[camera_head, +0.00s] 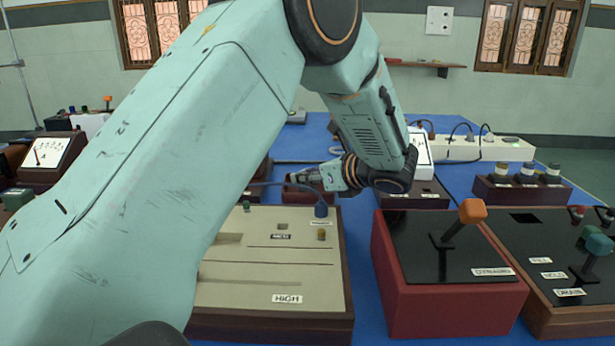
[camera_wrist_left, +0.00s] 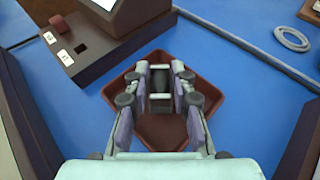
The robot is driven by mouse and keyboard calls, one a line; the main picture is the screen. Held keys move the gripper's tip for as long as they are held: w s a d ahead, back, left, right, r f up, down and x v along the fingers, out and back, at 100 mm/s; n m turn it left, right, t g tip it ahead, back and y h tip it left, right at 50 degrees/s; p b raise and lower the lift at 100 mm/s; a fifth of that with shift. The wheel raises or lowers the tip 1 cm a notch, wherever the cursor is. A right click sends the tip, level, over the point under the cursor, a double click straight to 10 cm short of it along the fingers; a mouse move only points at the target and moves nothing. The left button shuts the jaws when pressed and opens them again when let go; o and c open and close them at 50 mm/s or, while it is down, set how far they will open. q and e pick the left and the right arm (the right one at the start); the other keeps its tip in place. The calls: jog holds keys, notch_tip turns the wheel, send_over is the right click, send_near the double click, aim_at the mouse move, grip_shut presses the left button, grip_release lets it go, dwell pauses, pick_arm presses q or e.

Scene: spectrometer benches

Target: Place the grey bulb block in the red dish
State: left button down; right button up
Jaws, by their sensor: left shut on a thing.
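The grey bulb block (camera_wrist_left: 160,80) sits between the fingers of my left gripper (camera_wrist_left: 160,88), which is shut on it. The block is over the red dish (camera_wrist_left: 163,130), within its outline in the left wrist view; I cannot tell if it touches the dish floor. In the head view my left gripper (camera_head: 300,179) is low over the blue bench, beyond the beige panel. The dish (camera_head: 310,196) shows there as a dark red strip partly hidden under the gripper. The block cannot be made out in the head view. My right gripper is not in view.
A beige panel box (camera_head: 275,270) stands in front, with a red box with an orange-knobbed lever (camera_head: 450,290) to its right. In the left wrist view a dark meter box (camera_wrist_left: 105,40) stands close to the dish and a grey ring (camera_wrist_left: 292,39) lies on open blue bench.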

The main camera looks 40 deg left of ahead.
pick_arm(q)
jog(key=c, duration=1.1)
grip_release()
jog(key=shift+c, duration=0.2)
jog(key=p+v, duration=0.3)
jog(key=v, duration=0.7)
jog(key=shift+w+d+r+p, duration=0.1)
jog(key=shift+d+r+p, duration=0.15)
jog(key=shift+p, duration=0.15)
jog(key=shift+d+r, duration=0.15)
jog(key=shift+d, duration=0.5)
